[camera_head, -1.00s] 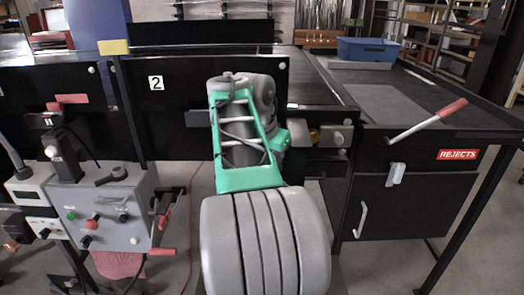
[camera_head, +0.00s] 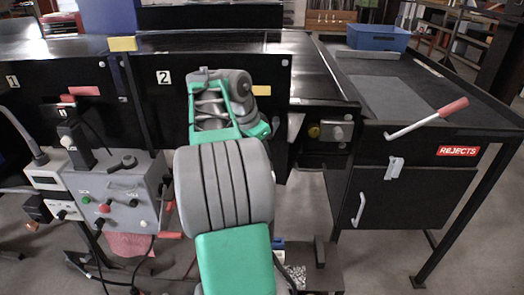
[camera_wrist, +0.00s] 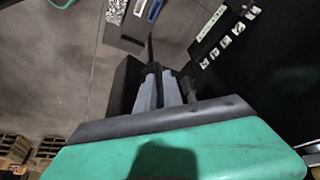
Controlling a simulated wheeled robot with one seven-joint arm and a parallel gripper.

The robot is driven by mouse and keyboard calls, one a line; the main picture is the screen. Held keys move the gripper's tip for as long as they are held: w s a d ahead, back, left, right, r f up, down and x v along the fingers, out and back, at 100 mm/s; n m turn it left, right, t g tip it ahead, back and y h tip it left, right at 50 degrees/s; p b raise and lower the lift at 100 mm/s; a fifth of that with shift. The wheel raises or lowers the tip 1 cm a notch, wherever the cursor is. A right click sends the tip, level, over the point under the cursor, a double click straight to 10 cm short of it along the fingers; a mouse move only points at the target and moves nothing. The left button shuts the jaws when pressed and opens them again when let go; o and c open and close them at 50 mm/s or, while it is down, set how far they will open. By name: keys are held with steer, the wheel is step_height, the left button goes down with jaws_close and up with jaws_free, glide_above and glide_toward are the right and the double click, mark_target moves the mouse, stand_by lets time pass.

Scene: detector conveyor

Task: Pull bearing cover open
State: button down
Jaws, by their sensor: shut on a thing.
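My gripper (camera_wrist: 160,88) shows in the wrist view with its two grey fingers close together on a dark thing, likely the bearing cover's handle (camera_wrist: 151,62). A dark flat panel (camera_wrist: 124,88) lies just left of the fingers; I cannot tell for sure whether it is the bearing cover. In the head view my arm hides the gripper and most of what it holds. A dark piece (camera_head: 283,152) shows just right of my wrist, below the black conveyor side panel (camera_head: 225,75) marked 2.
A grey control box (camera_head: 118,195) stands at left. A low shelf (camera_head: 318,262) is below. Floor is open between them.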

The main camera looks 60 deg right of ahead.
steer(key=c, duration=1.7)
jaws_free()
steer(key=shift+s+d, duration=0.1)
steer(key=shift+d, duration=0.05)
steer(key=shift+o, duration=1.1)
steer(key=p+v, duration=0.3)
steer(key=v, duration=0.5)
